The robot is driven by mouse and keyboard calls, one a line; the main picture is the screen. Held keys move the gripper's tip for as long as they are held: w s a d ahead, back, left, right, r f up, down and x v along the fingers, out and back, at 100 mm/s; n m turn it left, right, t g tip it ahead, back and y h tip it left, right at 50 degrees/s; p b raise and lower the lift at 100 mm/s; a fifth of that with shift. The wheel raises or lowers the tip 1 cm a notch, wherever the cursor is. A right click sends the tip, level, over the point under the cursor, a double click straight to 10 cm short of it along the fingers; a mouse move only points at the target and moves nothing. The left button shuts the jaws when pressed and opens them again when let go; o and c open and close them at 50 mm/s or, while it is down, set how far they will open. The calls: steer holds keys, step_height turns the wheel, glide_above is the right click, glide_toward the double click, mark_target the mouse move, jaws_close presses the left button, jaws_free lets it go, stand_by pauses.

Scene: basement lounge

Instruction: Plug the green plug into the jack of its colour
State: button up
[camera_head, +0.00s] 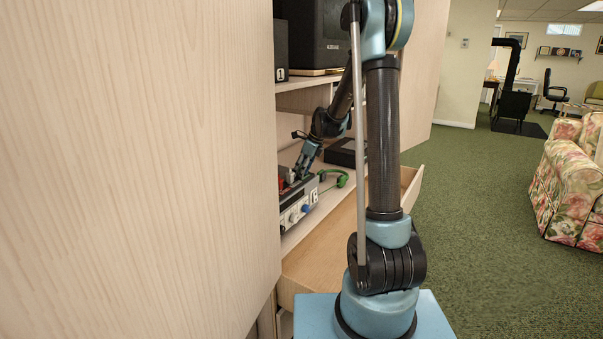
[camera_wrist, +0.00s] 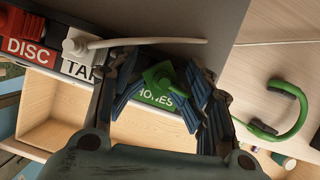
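The green plug (camera_wrist: 160,74) is between the blue-padded fingers of my gripper (camera_wrist: 163,84) in the wrist view. The pads meet it on both sides, and my gripper appears shut on it. The plug lies over the green label ending in "HONES" (camera_wrist: 157,98) on the front edge of the grey audio unit (camera_wrist: 195,20). The fingers and plug hide the jack there, so I cannot tell whether the plug is in it. The head view shows my gripper (camera_head: 301,172) low over the unit (camera_head: 297,208), with the green headphones (camera_head: 336,178) at its right.
A red plug (camera_wrist: 22,24) is by the "DISC" label, and a white plug (camera_wrist: 76,43) with a pale cable is by "TAPE". An open wooden drawer (camera_head: 335,232) juts out below the shelf. A large wooden panel (camera_head: 140,150) stands close on the left.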

steer(key=shift+d+r, duration=0.1)
steer(key=shift+r, duration=0.45)
steer(key=v, duration=0.7)
steer(key=s+d+r+n+h, duration=0.1)
steer(key=s+d+n, duration=0.15)
steer(key=s, duration=0.35)
steer(key=s+d+r+n, duration=0.2)
steer(key=s+n, duration=0.2)
steer(key=s, duration=0.2)
steer(key=s+d+f+n+h, duration=0.1)
steer(key=s+d+f+n, duration=0.2)
steer(key=s, duration=0.7)
steer(key=s+d+f+n+h, duration=0.1)
steer(key=s+d+f+n, duration=0.2)
steer(key=s+n, duration=0.5)
steer(key=s+d+f+n+h, duration=0.1)
steer(key=s+d+f+n, duration=0.2)
steer(key=s, duration=0.9)
steer(key=f+n, duration=0.2)
steer(key=shift+d+n, duration=0.35)
steer(key=shift+d, duration=0.05)
steer(key=shift+c, duration=0.6)
